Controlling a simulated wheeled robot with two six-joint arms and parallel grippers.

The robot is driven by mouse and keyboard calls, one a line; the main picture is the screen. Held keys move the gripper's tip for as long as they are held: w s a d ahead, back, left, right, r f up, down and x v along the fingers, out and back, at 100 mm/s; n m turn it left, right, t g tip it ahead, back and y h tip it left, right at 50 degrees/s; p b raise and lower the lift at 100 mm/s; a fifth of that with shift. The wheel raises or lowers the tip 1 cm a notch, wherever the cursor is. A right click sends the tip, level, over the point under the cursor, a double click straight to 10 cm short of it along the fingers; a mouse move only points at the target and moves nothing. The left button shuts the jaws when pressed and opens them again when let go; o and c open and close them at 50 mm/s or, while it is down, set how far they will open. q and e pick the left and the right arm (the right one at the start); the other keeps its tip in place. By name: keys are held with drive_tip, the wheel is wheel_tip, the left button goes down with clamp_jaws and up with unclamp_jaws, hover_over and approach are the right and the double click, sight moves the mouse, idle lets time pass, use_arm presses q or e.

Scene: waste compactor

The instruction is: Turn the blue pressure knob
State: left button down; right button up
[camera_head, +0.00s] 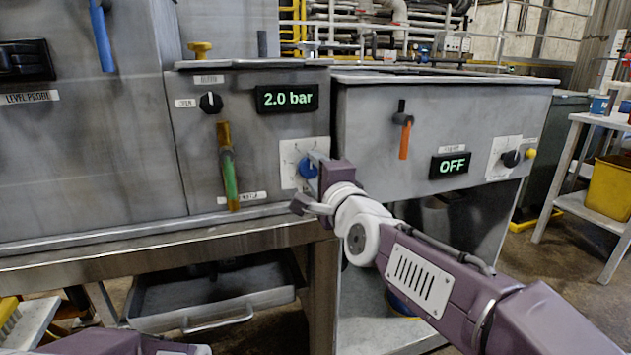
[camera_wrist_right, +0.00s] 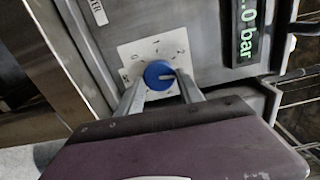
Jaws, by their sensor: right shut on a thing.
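The blue pressure knob (camera_head: 308,168) sits on a white dial plate on the grey machine front, below the display (camera_head: 287,97) that reads 2.0 bar. In the right wrist view the knob (camera_wrist_right: 159,75) shows round and blue with a pale pointer mark. My right gripper (camera_head: 312,172) is at the knob, with its fingers on either side of it, shut on it. The fingers also show in the right wrist view (camera_wrist_right: 160,90). The gripper body hides part of the knob and plate in the head view. My left gripper is not clearly visible; only a purple arm part shows at the bottom left.
A black knob (camera_head: 210,102) and a green-orange lever (camera_head: 229,170) are left of the blue knob. To the right are an orange handle (camera_head: 405,138), an OFF display (camera_head: 450,166) and another black knob (camera_head: 511,158). An open metal drawer (camera_head: 215,300) is below.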

drive_tip(key=shift+f+m+b, duration=0.15)
drive_tip(key=shift+m+b, duration=0.2)
drive_tip(key=shift+m, duration=0.55)
drive_tip(key=o, duration=1.3)
drive_tip(key=p+v, duration=0.9)
